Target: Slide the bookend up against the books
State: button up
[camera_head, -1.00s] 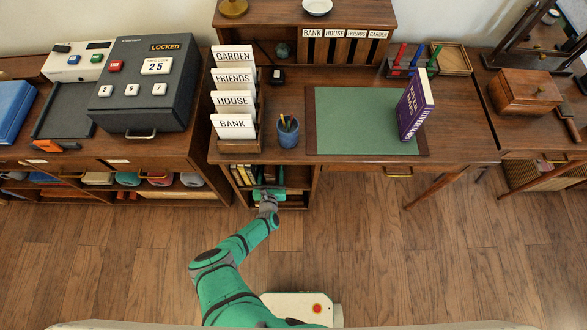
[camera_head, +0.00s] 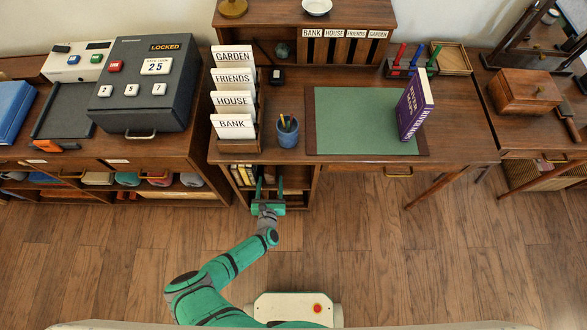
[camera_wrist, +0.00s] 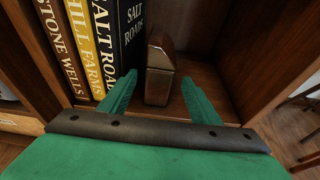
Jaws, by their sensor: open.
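The bookend (camera_wrist: 159,72) is a brown, glossy block standing upright on the shelf floor in the wrist view. My gripper (camera_wrist: 159,80) is open, one green finger on each side of the bookend. The left finger lies between the bookend and the black book. Whether either finger touches the bookend I cannot tell. In the head view my gripper (camera_head: 269,180) reaches into the cubby; the bookend is not discernible there.
The cubby's right wall (camera_wrist: 270,60) stands right of my right finger, with bare shelf floor between. The desk top (camera_head: 285,165) overhangs the cubby. A pencil cup (camera_head: 288,132) and card rack (camera_head: 236,145) stand above. The floor in front is clear.

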jog(key=shift+v, duration=2.05)
